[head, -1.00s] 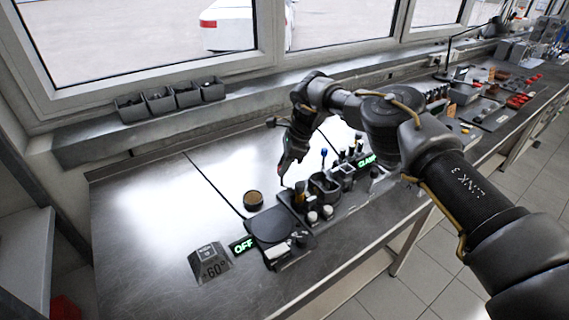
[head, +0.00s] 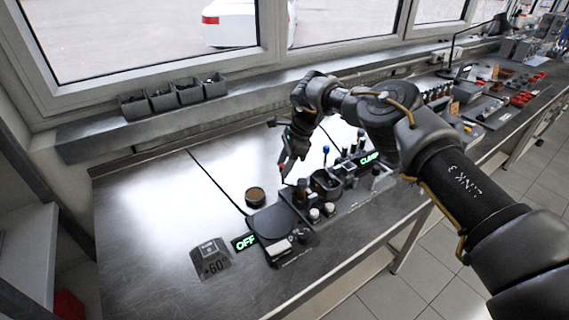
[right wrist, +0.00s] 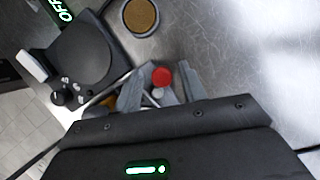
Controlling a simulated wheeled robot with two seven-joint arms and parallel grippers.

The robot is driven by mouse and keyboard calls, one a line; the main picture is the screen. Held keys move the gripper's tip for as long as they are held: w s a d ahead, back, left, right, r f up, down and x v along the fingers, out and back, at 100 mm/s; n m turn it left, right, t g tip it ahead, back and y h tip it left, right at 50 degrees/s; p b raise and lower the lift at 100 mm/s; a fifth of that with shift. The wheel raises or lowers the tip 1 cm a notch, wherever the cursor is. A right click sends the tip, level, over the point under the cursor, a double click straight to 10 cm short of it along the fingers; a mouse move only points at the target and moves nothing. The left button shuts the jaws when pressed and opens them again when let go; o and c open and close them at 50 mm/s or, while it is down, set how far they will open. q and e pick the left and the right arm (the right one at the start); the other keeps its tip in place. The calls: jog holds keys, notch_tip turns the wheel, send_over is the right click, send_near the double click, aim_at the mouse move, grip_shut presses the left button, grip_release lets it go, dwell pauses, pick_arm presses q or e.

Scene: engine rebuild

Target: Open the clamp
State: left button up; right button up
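A green-lit CLAMP label (head: 369,158) stands at the right end of a dark fixture on the bench. A lever with a blue knob (head: 326,150) rises near it; I cannot tell if it belongs to the clamp. My right gripper (head: 287,173) points down above the bench, left of that lever and behind the fixture. In the right wrist view its fingers (right wrist: 160,88) are apart, with a round red piece (right wrist: 161,77) showing between them. I cannot tell whether they touch it. The clamp's jaws are not clearly visible. My left gripper is out of view.
A dark round plate (head: 270,222) with an OFF sign (head: 245,242) is at the fixture's left end. A round brown-topped container (head: 255,196) and a +60° block (head: 211,259) stand nearby. Grey bins (head: 160,99) line the sill. The bench's left part is clear.

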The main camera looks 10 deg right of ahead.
jog(key=b+v, duration=0.2)
jog(key=v, duration=0.9)
jog(key=shift+a, duration=0.15)
